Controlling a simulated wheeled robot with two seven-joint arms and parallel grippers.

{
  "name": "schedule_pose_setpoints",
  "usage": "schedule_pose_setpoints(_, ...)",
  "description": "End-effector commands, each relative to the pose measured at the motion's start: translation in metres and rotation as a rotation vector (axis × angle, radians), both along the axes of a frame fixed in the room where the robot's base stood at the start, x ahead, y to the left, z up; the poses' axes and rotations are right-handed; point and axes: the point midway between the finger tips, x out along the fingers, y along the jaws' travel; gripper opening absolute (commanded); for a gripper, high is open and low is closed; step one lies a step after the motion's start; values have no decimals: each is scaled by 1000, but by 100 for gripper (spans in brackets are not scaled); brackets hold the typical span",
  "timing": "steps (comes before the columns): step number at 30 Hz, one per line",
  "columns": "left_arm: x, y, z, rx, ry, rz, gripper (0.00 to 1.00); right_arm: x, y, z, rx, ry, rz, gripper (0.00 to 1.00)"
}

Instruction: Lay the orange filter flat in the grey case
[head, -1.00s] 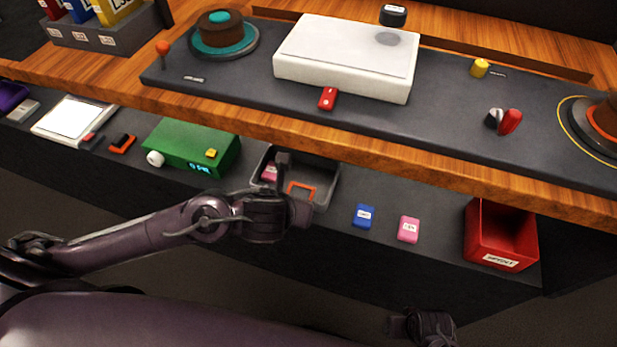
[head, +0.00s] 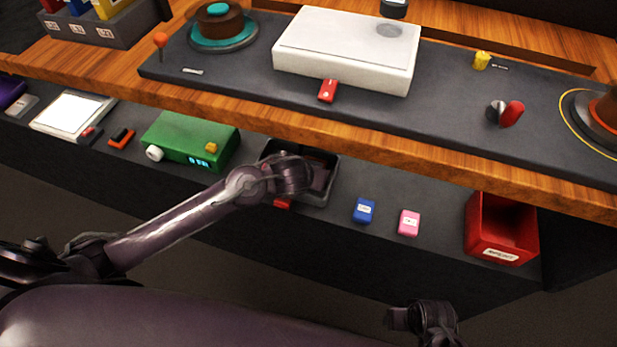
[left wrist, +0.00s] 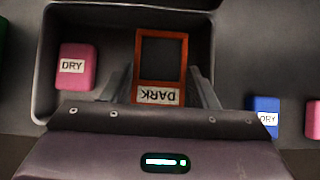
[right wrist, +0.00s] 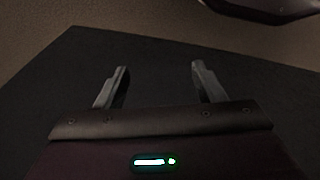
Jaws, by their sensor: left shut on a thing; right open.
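The orange filter (left wrist: 176,60), a rectangular frame with a dark middle and an upside-down "DARK" label, shows in the left wrist view between my left gripper's fingers (left wrist: 162,90). It is over or inside the grey case (left wrist: 85,18); I cannot tell whether it touches the floor. A pink "DRY" block (left wrist: 76,66) lies in the case, left of the filter. My right gripper (right wrist: 158,78) is open and empty, away from the case.
Blue (head: 364,210) and pink (head: 409,223) blocks and a red bin (head: 500,230) stand right of the case. A green device (head: 190,140) stands left. The wooden shelf edge (head: 400,148) overhangs behind. A small red thing (head: 283,203) shows at the case's front.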

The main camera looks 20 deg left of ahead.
Motion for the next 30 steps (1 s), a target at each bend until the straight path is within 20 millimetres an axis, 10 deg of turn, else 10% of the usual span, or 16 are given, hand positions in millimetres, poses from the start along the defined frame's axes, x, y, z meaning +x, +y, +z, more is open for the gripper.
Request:
schedule_pose_setpoints(20,0,0,-24,0,0,0,28,1,4,27,1,9,12,63)
schedule_pose_setpoints(21,0,0,-23,0,1,0,57,1,4,29,2,8,12,63)
schedule_pose_setpoints(22,0,0,-23,0,1,0,61,1,4,29,2,8,12,63)
schedule_pose_setpoints(30,0,0,-23,0,1,0,63,1,5,29,2,8,12,63)
